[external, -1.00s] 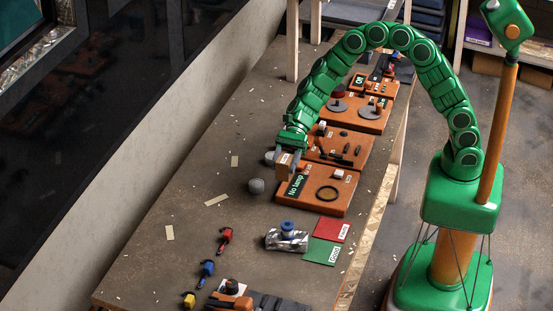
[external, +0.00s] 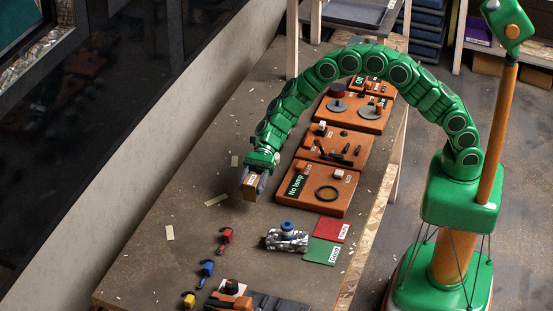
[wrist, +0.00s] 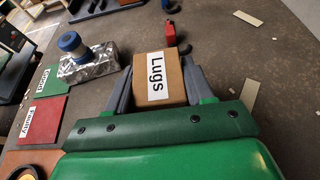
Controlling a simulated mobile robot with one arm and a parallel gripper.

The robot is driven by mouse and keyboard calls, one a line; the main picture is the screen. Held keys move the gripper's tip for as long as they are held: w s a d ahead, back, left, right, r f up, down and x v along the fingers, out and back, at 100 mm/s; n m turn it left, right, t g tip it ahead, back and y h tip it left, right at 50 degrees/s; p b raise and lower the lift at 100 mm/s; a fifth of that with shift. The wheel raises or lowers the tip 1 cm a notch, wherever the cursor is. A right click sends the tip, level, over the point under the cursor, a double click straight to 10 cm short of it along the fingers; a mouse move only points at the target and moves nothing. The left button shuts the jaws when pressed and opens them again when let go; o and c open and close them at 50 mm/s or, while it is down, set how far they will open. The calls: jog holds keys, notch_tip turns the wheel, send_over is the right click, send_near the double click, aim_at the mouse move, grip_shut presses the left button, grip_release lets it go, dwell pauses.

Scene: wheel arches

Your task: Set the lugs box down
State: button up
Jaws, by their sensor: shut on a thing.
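The lugs box (wrist: 160,78) is a small brown carton with a white "Lugs" label, seen in the wrist view between my two fingers. My gripper (external: 250,190) is shut on it, and the box (external: 249,189) also shows at the end of my arm in the external view. The box is over the bare bench (external: 190,235), left of the "No lamp" board. I cannot tell whether its underside touches the bench.
The orange "No lamp" board (external: 336,200) with a black ring lies to the right. Nearer the front are a silver block with a blue cap (external: 286,237), red (external: 331,231) and green (external: 321,250) cards, and small red (external: 226,236), blue and yellow items. Bare bench lies to the left.

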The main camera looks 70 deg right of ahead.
aim_at(247, 197)
jog(key=shift+w+a+f, duration=0.25)
jog(key=shift+w+f, duration=0.35)
jog(key=shift+w+a+f, duration=0.2)
jog(key=shift+f, duration=1.7)
jog(key=shift+f, duration=0.15)
jog(key=o, duration=1.1)
jog(key=shift+d+r, duration=0.25)
jog(key=shift+d, duration=0.05)
jog(key=v, duration=1.1)
jog(key=shift+d, duration=0.25)
